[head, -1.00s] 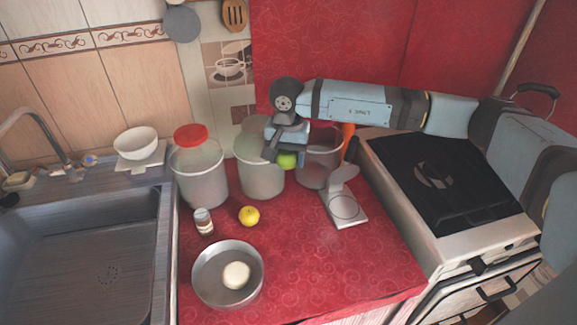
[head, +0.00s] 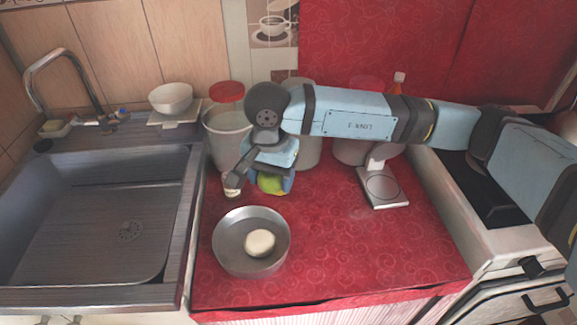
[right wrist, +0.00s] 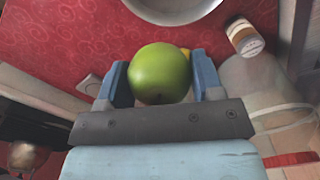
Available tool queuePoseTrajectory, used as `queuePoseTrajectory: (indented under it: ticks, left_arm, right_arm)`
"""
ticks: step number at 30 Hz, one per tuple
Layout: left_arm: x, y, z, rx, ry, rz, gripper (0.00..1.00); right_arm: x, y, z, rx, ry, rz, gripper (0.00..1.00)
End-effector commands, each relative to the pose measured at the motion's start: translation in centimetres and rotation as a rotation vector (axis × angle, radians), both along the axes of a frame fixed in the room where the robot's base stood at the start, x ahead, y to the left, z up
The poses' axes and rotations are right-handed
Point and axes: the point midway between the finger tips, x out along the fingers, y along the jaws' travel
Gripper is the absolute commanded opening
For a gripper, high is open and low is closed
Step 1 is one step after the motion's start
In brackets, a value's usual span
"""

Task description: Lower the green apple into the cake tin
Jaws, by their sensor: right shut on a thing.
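The green apple (head: 270,185) is held between the fingers of my right gripper (head: 272,182). In the right wrist view the apple (right wrist: 160,73) sits between the two blue fingers (right wrist: 160,82). The cake tin (head: 226,259) is a round grey metal pan on the red counter, just in front of and slightly left of the gripper in the head view. A round white item (head: 260,242) lies inside it, right of centre. The tin's rim also shows at the top of the right wrist view (right wrist: 150,14). The apple is outside the tin. My left gripper is out of view.
A small bottle (head: 232,189) stands close to the gripper's left. A red-lidded jar (head: 228,130) and other containers stand behind. A kitchen scale (head: 384,190) is to the right. The front right counter is clear.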

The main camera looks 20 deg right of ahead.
Motion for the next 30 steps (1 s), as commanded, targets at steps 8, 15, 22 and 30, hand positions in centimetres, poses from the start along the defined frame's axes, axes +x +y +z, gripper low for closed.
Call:
queuePoseTrajectory:
  ticks: [8, 15, 22, 30]
  left_arm:
    - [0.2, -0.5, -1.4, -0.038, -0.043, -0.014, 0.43]
    - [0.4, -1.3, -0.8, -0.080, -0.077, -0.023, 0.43]
    - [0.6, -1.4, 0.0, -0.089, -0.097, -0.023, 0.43]
    - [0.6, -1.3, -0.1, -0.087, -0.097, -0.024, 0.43]
  right_arm:
    - [-1.8, 3.8, -4.3, -0.001, 0.001, 0.002, 0.36]
    - [-2.8, 5.8, -6.1, 0.000, 0.000, 0.001, 0.36]
    - [-3.0, 6.2, -6.3, 0.000, 0.000, -0.001, 0.36]
    - [-3.0, 6.2, -6.3, -0.001, 0.001, -0.001, 0.36]
